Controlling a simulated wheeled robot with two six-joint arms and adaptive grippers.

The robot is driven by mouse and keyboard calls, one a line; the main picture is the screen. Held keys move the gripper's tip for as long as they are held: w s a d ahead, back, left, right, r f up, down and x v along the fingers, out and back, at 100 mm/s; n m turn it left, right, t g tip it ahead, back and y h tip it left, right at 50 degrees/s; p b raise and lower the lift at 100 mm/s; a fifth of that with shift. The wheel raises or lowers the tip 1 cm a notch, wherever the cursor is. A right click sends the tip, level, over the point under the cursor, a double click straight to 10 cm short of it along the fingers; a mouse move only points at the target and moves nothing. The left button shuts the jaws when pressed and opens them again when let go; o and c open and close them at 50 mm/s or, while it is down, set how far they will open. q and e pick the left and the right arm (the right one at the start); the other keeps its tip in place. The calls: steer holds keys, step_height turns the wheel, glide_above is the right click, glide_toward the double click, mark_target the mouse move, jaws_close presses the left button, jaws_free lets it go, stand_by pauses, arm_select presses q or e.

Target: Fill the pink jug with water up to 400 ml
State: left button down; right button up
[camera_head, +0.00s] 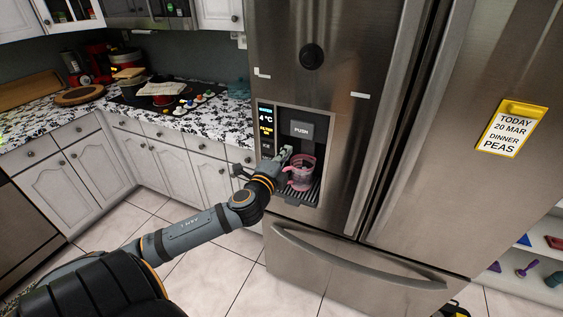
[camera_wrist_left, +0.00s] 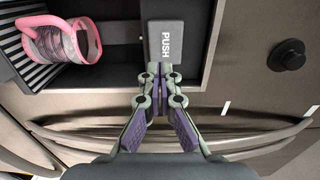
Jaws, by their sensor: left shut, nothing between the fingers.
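The pink jug (camera_head: 301,174) stands in the dispenser recess of the fridge, on the slatted drip tray (camera_head: 313,194). It also shows at the upper left of the left wrist view (camera_wrist_left: 84,42), clear-walled with a pink rim and handle. Its water level cannot be told. The grey PUSH plate (camera_head: 301,130) is above the jug; it also shows in the left wrist view (camera_wrist_left: 166,42). My left gripper (camera_head: 285,153) is shut and empty, its tips (camera_wrist_left: 160,72) at the plate's lower end. I cannot tell whether they touch it. My right gripper is not in view.
A lit display (camera_head: 265,125) reading 4 °C is left of the recess. The fridge door handles (camera_head: 392,120) run right of the dispenser, and a drawer handle (camera_head: 350,262) is below. A counter (camera_head: 215,118) with cookware is at left.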

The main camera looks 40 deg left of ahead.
arm_select(q)
steer(key=s+a+f+n+g, duration=0.3)
steer(key=s+a+f, duration=0.1)
steer(key=f, duration=0.9)
steer(key=s+a+f+n+g+y, duration=0.1)
steer(key=s+a+f+n+g, duration=0.25)
steer(key=f, duration=0.85)
steer(key=s+a+f+n+g, duration=0.25)
steer(key=s+a+f, duration=0.3)
steer(key=f, duration=0.75)
steer(key=s+d+f+n+g+h, duration=0.1)
steer(key=s+d+f+g, duration=0.15)
steer(key=s+f, duration=0.5)
steer(key=s+d+f+n+g, duration=0.2)
steer(key=s+d+f, duration=0.2)
steer(key=s+f, duration=0.4)
steer(key=s+d+f+n+g+h, duration=0.1)
steer(key=s+d+f, duration=0.4)
steer(key=s+d, duration=0.2)
steer(key=s+d+f+n+g+h, duration=0.2)
steer(key=s+d+f, duration=0.4)
steer(key=s+d, duration=0.2)
steer(key=shift+s+d, duration=0.3)
steer(key=shift+s, duration=0.7)
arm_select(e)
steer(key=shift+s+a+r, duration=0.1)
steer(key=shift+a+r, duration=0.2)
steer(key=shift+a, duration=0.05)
